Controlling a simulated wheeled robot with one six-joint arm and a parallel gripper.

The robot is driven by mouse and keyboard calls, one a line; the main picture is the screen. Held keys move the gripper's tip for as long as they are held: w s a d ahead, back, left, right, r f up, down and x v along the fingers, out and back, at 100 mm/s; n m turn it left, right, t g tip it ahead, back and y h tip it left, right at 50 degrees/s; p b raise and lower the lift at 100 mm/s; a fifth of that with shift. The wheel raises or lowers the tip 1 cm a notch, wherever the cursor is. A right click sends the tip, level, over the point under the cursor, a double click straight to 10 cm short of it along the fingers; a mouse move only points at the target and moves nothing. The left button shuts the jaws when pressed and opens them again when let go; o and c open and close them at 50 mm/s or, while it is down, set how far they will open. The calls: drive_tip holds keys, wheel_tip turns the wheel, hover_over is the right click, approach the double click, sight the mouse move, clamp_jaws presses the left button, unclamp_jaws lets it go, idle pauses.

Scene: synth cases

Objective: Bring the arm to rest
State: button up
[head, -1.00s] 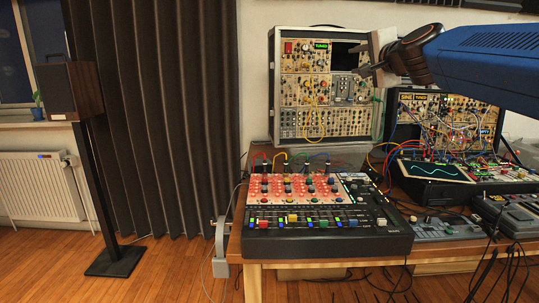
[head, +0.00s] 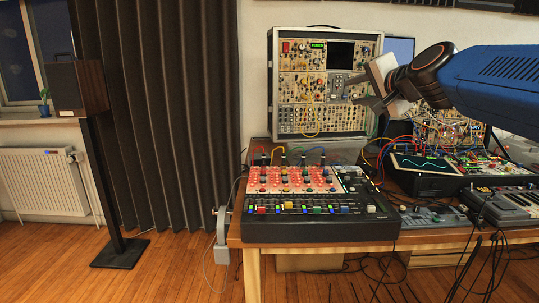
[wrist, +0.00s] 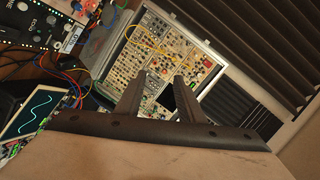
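My blue arm (head: 500,78) reaches in from the right edge of the head view. My gripper (head: 353,91) points left, raised in front of the tall modular synth case (head: 300,120). Its two dark fingers are apart with nothing between them. In the wrist view my gripper (wrist: 161,75) shows the same open gap, with the panel of the synth case (wrist: 160,50) behind it. How far the fingertips are from the panel is hard to tell.
A black mixer with a red panel (head: 300,228) sits on the wooden table below my gripper. A second synth with a wave screen (head: 425,163), cables and a keyboard (head: 510,205) fill the right side. A speaker on a stand (head: 78,87) stands left by the dark curtain (head: 155,120).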

drive_tip(key=s+d+f+n+g+h, duration=0.2)
drive_tip(key=s+f+n+g, duration=0.3)
drive_tip(key=s+f, duration=1.1)
drive_tip(key=s+d+f+n+g+h, duration=0.1)
drive_tip(key=s+d+f+n+g, duration=0.3)
drive_tip(key=s+f, duration=1.3)
wheel_tip(320, 180, down, 6)
drive_tip(key=shift+s+f+n+g+h, duration=0.15)
drive_tip(key=shift+n+g+h, duration=0.3)
drive_tip(key=shift+g, duration=0.25)
drive_tip(key=shift+a, duration=0.1)
